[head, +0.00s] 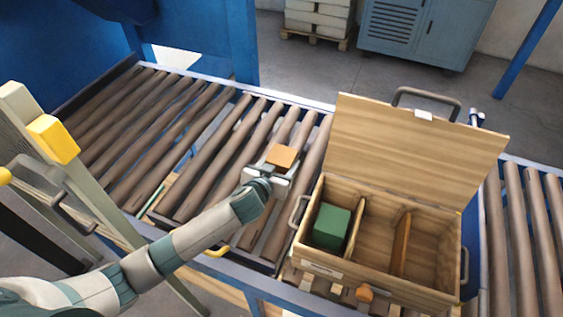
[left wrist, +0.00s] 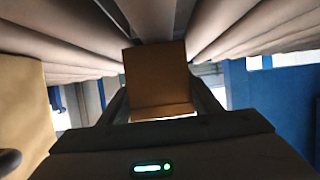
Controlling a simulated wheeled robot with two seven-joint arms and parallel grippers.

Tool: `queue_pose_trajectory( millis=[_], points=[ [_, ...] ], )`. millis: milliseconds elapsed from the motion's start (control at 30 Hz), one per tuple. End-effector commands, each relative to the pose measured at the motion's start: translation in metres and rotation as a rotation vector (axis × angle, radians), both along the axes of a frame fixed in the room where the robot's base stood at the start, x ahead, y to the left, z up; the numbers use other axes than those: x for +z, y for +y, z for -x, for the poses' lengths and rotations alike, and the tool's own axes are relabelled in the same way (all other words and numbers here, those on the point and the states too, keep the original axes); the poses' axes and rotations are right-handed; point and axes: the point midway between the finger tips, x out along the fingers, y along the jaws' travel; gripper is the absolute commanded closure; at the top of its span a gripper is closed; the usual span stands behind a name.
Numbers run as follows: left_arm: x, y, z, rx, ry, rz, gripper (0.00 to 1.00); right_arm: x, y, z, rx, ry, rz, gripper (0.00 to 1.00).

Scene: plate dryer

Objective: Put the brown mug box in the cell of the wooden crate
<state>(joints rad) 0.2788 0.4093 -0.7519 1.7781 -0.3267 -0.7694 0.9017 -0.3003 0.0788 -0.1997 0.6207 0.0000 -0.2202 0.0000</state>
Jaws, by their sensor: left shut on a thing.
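The brown mug box (head: 282,156) is a small orange-brown block in the head view, over the rollers left of the crate. My left gripper (head: 275,170) is shut on it. In the left wrist view the box (left wrist: 158,80) sits between the two fingers. The wooden crate (head: 375,272) stands open on the conveyor, with its lid (head: 415,150) raised at the back. Dividers split the crate into cells. A green box (head: 332,227) sits in the left cell. The middle and right cells look empty. My right gripper is not in view.
The roller conveyor (head: 165,120) runs left and right of the crate. The raised lid stands behind the cells, and a metal handle (head: 300,211) sticks out on the crate's left side. A post with a yellow block (head: 53,139) stands at the left.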

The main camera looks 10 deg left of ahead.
Motion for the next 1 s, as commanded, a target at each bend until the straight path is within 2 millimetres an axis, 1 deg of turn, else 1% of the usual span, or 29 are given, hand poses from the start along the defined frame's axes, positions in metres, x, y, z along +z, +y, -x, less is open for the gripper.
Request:
queue_pose_trajectory(
  millis=[267,367,400,467,500,867,1000],
  points=[
    [0.0003,-0.0002,-0.0005,0.0,-0.003,0.001,0.74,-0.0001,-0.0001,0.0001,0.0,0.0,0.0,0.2],
    [-0.0025,-0.0004,-0.0004,0.0,-0.002,0.001,0.74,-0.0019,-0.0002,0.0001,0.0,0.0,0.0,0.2],
    [-0.0038,-0.0002,0.0,0.0,0.0,0.001,0.4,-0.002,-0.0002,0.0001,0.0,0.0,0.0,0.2],
    [-0.003,-0.0001,-0.0001,0.0,0.0,0.0,0.26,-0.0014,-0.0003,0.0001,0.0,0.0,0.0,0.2],
    [-0.0029,-0.0001,-0.0002,0.0,0.0,0.0,0.24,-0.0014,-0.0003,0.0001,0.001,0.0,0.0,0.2],
    [0.0002,0.0002,-0.0004,0.0,-0.001,-0.001,0.24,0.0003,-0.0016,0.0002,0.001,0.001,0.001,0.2],
    [0.0011,0.0011,0.0054,0.0,-0.001,0.001,0.24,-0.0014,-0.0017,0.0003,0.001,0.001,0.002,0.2]
  ],
)
